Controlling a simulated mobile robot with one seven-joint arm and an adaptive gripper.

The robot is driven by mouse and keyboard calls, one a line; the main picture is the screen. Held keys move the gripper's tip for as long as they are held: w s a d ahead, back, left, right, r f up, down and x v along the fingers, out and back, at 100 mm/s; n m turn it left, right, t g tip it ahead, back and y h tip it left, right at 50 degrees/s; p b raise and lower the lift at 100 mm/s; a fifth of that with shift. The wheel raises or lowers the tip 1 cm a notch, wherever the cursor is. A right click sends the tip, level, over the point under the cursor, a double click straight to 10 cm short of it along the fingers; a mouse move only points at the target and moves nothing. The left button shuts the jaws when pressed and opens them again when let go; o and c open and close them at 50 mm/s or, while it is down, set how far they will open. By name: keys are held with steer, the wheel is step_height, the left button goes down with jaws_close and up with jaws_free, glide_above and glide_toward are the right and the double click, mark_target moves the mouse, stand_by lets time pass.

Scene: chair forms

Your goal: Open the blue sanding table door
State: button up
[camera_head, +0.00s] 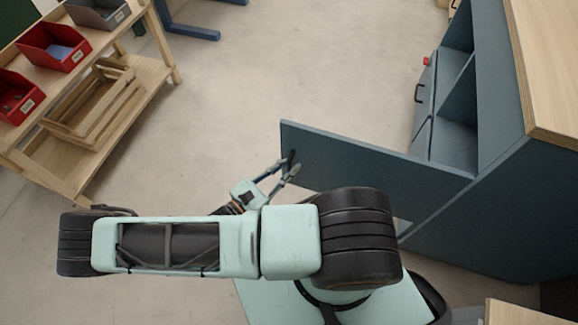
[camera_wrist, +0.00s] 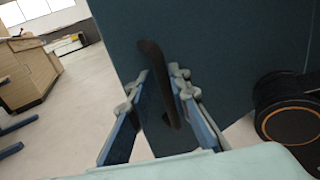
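The blue sanding table (camera_head: 490,200) stands at the right in the head view, with a pale wood top. Its blue door (camera_head: 370,160) stands swung out from the front, showing open shelves behind it. The door's black handle (camera_head: 291,158) is near its free edge; it also shows in the wrist view (camera_wrist: 152,60). My gripper (camera_head: 286,170) is at the handle. In the wrist view its fingers (camera_wrist: 157,78) are spread, one on each side of the handle, with a visible gap on the left. Contact with the right finger is unclear.
A wooden rack (camera_head: 150,75) with red bins (camera_head: 52,47) and a wooden crate (camera_head: 90,105) stands at the left. Another blue front with a black handle (camera_head: 418,92) is farther along the table. The floor (camera_head: 300,70) beyond the door is clear.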

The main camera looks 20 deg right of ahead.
steer(key=shift+s+d, duration=0.1)
steer(key=shift+a, duration=0.2)
steer(key=v, duration=0.7)
stand_by(0.4)
steer(key=shift+a+r, duration=0.1)
steer(key=shift+a, duration=0.05)
